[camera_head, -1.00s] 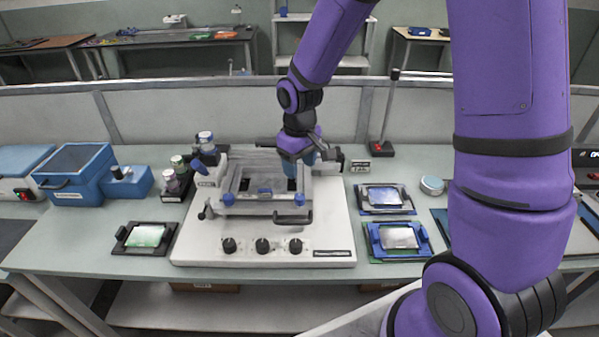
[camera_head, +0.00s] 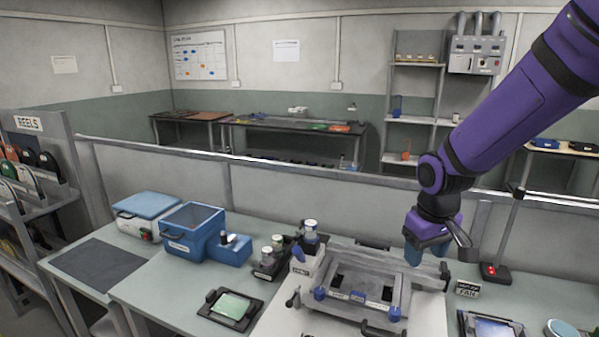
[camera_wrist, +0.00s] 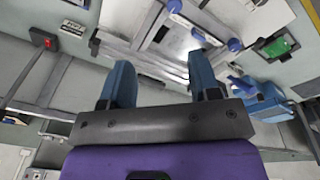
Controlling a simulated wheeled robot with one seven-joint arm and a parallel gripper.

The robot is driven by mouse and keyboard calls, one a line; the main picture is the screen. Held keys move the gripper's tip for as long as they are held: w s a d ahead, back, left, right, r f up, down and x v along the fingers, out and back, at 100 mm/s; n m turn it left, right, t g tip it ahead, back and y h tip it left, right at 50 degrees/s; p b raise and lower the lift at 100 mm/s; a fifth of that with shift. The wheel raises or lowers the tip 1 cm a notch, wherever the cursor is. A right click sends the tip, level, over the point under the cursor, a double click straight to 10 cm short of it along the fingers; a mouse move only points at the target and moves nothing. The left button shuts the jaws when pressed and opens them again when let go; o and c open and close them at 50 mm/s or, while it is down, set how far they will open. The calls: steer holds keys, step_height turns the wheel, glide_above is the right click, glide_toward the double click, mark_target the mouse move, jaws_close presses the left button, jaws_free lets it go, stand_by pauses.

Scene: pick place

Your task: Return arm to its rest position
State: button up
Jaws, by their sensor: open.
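My purple arm reaches in from the upper right of the head view. My gripper (camera_head: 413,252) hangs over the right rear part of the grey fixture frame (camera_head: 352,297) on the bench. In the wrist view my gripper (camera_wrist: 160,88) shows two blue fingers spread apart with nothing between them. The fixture frame also shows beyond the fingers in the wrist view (camera_wrist: 186,45). Whether the fingertips touch the frame cannot be told from the head view.
A blue bin (camera_head: 193,232) and small bottles (camera_head: 309,230) stand left of the fixture. A green board in a black holder (camera_head: 230,308) lies in front. A post with a red-lit base (camera_head: 494,271) stands at right. A partition (camera_head: 270,185) runs behind the bench.

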steer(key=s+d+r+m+t, duration=0.1)
steer(key=s+d+r+t, duration=0.1)
steer(key=s+r, duration=0.6)
steer(key=s+d+r+m+t, duration=0.1)
steer(key=s+d+r+m, duration=0.1)
steer(key=s+r, duration=0.6)
steer(key=shift+s+d+r+m+t, duration=0.15)
steer(key=shift+s+d+m+t, duration=0.2)
steer(key=shift+s, duration=1.6)
